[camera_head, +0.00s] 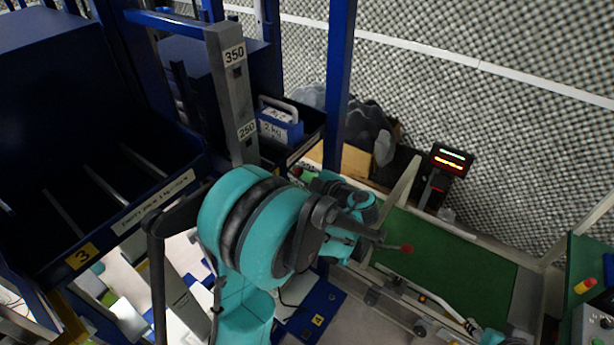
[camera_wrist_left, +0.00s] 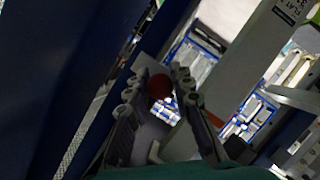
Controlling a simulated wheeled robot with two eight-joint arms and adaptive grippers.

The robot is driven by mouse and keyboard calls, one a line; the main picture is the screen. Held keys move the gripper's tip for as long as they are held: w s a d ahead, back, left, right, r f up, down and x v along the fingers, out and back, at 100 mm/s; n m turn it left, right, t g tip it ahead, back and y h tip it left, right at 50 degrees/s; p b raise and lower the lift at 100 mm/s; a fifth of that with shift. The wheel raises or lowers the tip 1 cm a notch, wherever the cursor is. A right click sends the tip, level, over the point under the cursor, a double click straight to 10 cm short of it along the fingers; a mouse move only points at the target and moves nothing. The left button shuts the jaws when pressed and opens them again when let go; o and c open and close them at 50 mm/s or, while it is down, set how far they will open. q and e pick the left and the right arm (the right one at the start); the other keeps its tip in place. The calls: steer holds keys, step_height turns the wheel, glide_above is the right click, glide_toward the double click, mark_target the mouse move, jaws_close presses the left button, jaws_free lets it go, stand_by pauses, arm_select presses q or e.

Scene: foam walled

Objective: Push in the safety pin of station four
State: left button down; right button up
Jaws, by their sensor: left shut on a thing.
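My left gripper (camera_head: 382,241) reaches in the head view over the left end of the green belt. It is shut on a thin pin with a round red knob (camera_head: 407,249). In the left wrist view the red knob (camera_wrist_left: 160,86) shows between the two fingers (camera_wrist_left: 160,76). What the pin sits in, if anything, is hidden. A yellow label "4" (camera_head: 318,320) is on a blue panel (camera_head: 328,301) below my arm.
A grey post (camera_head: 232,95) marked 350 and 250 and a blue upright (camera_head: 339,70) stand behind my arm. A dark bin (camera_head: 100,215) marked 3 is at left. A lit display (camera_head: 451,160) stands behind the green belt (camera_head: 450,265). A blue box (camera_head: 279,125) sits on a shelf.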

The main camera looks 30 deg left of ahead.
arm_select(q)
steer(key=c, duration=1.8)
jaws_free()
steer(key=shift+a, duration=0.1)
steer(key=shift+o, duration=1.1)
steer(key=shift+a, duration=0.1)
steer(key=v, duration=1.2)
